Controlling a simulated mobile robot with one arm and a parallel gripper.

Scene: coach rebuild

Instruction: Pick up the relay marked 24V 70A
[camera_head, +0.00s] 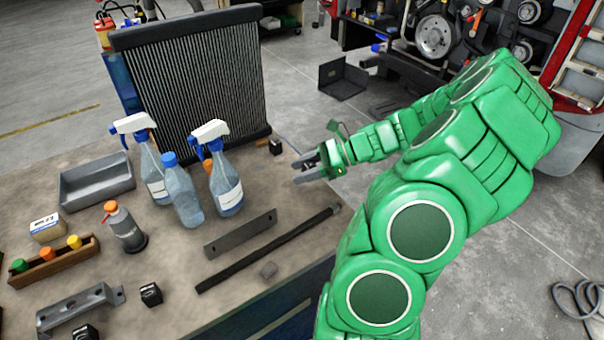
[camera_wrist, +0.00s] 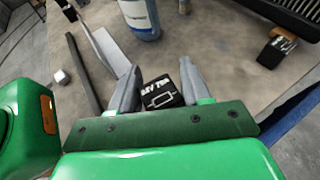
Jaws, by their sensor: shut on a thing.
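A black relay (camera_wrist: 162,92) with white lettering and a white outlined box on its face sits between my fingers in the wrist view. The lettering is partly legible and looks like 24V 70A. My gripper (camera_wrist: 160,86) is shut on it, with one grey finger on each side. In the head view my gripper (camera_head: 306,168) is at the bench's right edge, near the radiator's lower right corner. The relay cannot be made out there. Whether it is clear of the bench I cannot tell.
Another dark block (camera_head: 275,146) stands by the radiator (camera_head: 190,80). Two black blocks lie at the front, one here (camera_head: 150,294).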

